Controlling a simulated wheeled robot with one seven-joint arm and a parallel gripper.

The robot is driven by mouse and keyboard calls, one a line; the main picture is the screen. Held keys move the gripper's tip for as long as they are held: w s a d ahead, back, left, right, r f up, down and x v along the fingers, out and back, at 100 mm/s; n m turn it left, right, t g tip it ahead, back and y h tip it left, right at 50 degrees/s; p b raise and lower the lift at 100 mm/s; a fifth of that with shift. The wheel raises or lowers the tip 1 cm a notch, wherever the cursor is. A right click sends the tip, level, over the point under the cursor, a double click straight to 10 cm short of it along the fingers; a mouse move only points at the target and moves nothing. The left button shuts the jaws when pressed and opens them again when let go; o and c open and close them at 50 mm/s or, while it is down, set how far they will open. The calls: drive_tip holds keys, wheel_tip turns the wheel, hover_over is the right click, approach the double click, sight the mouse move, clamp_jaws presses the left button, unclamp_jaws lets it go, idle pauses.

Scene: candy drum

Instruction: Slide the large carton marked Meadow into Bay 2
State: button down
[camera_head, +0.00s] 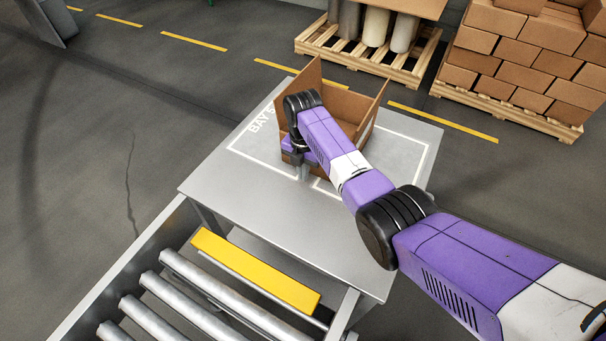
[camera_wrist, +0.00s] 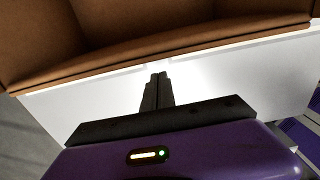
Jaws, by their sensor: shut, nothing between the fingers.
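A large open-topped brown carton (camera_head: 352,108) stands on the grey table (camera_head: 300,225), its flaps raised. It lies partly over the white-outlined area (camera_head: 245,157) with "BAY" lettering; the number is partly hidden. No "Meadow" marking shows. My gripper (camera_head: 303,178) is at the near side of the carton, low over the table, with fingers shut and empty. In the wrist view, the shut fingertips (camera_wrist: 159,78) point toward the carton's near wall (camera_wrist: 170,48), close to its edge; I cannot tell whether they touch. My arm hides part of the carton.
A roller conveyor (camera_head: 190,295) with a yellow bar (camera_head: 252,271) adjoins the table's near side. Behind stand a pallet of rolls (camera_head: 370,60) and a pallet of stacked boxes (camera_head: 520,60). The table's near left part is clear.

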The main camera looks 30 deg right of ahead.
wheel_tip(320, 180, up, 10)
idle(0.4)
drive_tip(key=shift+d, duration=0.1)
